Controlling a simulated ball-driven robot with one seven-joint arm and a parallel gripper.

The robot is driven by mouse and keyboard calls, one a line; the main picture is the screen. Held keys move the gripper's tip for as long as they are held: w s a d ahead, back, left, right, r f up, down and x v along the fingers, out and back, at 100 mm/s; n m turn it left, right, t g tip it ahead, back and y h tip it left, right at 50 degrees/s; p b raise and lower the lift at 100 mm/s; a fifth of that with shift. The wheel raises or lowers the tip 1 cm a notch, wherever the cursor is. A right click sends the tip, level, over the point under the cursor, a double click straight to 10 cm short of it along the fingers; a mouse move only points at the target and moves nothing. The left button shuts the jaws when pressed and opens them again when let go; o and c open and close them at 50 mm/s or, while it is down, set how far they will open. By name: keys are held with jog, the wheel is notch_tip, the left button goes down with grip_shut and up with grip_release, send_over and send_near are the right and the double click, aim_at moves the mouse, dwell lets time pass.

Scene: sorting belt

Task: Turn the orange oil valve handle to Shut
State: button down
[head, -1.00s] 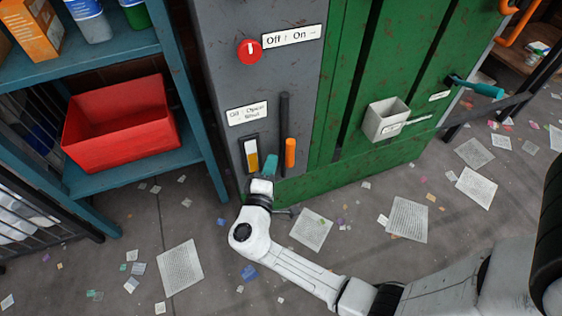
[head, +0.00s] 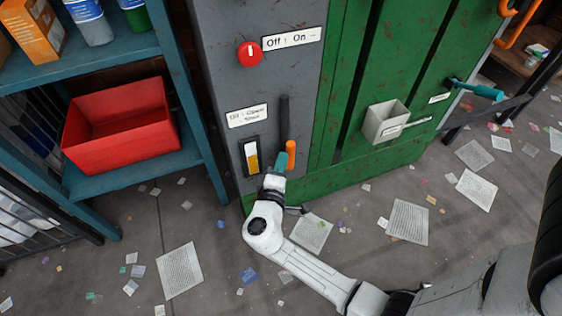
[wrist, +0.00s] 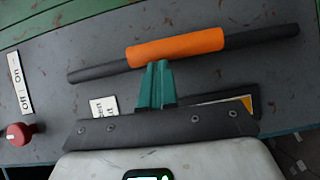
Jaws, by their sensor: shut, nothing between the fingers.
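The orange valve handle (head: 291,154) is a sleeve on a dark bar (head: 284,118) low on the grey panel. The bar stands nearly upright in the head view. In the wrist view the orange sleeve (wrist: 176,47) lies across the upper middle. My gripper (head: 278,166) has teal fingers, shut and empty, just left of the sleeve's lower part. In the wrist view the fingertips (wrist: 160,64) reach the sleeve's near edge; I cannot tell whether they touch it. A white label (head: 247,115) sits left of the bar; its small print is hard to read.
A gauge window with yellow fill (head: 251,156) is left of the handle. A red knob (head: 250,54) is above. Green panels (head: 345,160) with a grey box (head: 386,122) stand right. A blue shelf (head: 190,150) holding a red bin (head: 120,125) stands left. Papers litter the floor.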

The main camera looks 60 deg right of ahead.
jog(key=shift+s+d+r, duration=0.1)
jog(key=shift+d+r, duration=0.05)
jog(key=m+y, duration=0.1)
jog(key=s+d+m+y+p, duration=0.1)
jog(key=shift+d+r+m+p, duration=0.25)
jog(key=shift+r+m+p, duration=0.05)
jog(key=shift+r, duration=0.1)
jog(key=s+d+f+m+t+y+p, duration=0.1)
jog(key=s+d+f+m+y+p, duration=0.2)
jog(key=d+m+y, duration=0.3)
jog(key=shift+s+d+f+m+t+y+p, duration=0.15)
jog(key=shift+s+f+m+t+y+p, duration=0.2)
jog(key=shift+s+p, duration=0.3)
jog(key=shift+s+d+f, duration=0.1)
jog(key=shift+f, duration=0.05)
dwell(0.7)
jog(key=s+a+r+p, duration=0.5)
jog(key=s+r+p, duration=0.1)
jog(key=r, duration=0.4)
jog(key=shift+s+a, duration=0.15)
jog(key=shift+s, duration=0.45)
